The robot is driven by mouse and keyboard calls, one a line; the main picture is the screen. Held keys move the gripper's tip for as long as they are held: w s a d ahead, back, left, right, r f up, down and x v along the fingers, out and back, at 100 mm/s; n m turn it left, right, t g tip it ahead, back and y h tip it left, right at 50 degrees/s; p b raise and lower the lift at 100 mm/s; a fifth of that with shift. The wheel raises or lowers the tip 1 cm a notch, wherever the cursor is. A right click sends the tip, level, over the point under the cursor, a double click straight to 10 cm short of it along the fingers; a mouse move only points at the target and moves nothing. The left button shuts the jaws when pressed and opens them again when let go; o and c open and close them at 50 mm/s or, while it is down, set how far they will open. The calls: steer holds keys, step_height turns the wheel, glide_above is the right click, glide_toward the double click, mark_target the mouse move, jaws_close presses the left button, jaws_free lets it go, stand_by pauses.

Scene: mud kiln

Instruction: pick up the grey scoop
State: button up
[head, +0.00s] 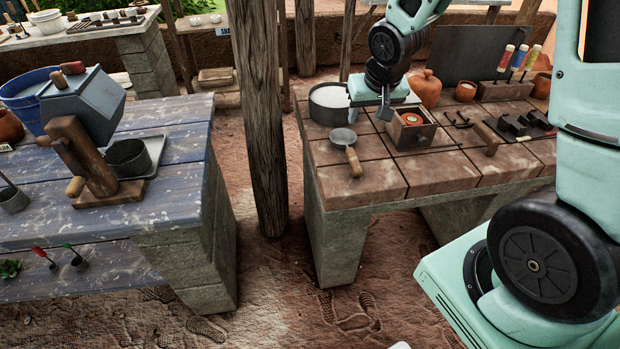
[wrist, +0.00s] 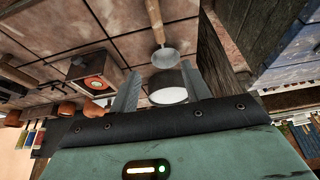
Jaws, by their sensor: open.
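The grey scoop (head: 343,138) lies on the tiled table, its wooden handle pointing toward the front edge. It also shows in the wrist view (wrist: 166,58), with the bowl just beyond the fingertips and the handle running to the top edge. My gripper (head: 370,110) is open and empty above the table, behind and to the right of the scoop in the head view. Its two fingers also show in the wrist view (wrist: 160,72), spread apart. The fingers are apart from the scoop.
A dark pot of white material (head: 330,97) stands behind the scoop. A wooden box with a red-orange disc (head: 411,129) is to its right, with an orange clay jar (head: 425,88) behind. A wooden post (head: 258,120) stands left of the tiled table (head: 375,183). Tiles around the scoop's handle are bare.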

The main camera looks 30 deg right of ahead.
glide_above(351, 151)
steer(key=s, duration=0.2)
steer(key=f, duration=1.1)
steer(key=shift+w+a+f, duration=0.15)
steer(key=shift+w+a, duration=0.05)
steer(key=shift+w, duration=0.05)
steer(key=shift+s+p+x, duration=0.2)
steer(key=shift+p+x, duration=0.3)
steer(key=shift+x, duration=2.15)
steer(key=shift+f, duration=0.1)
jaws_close()
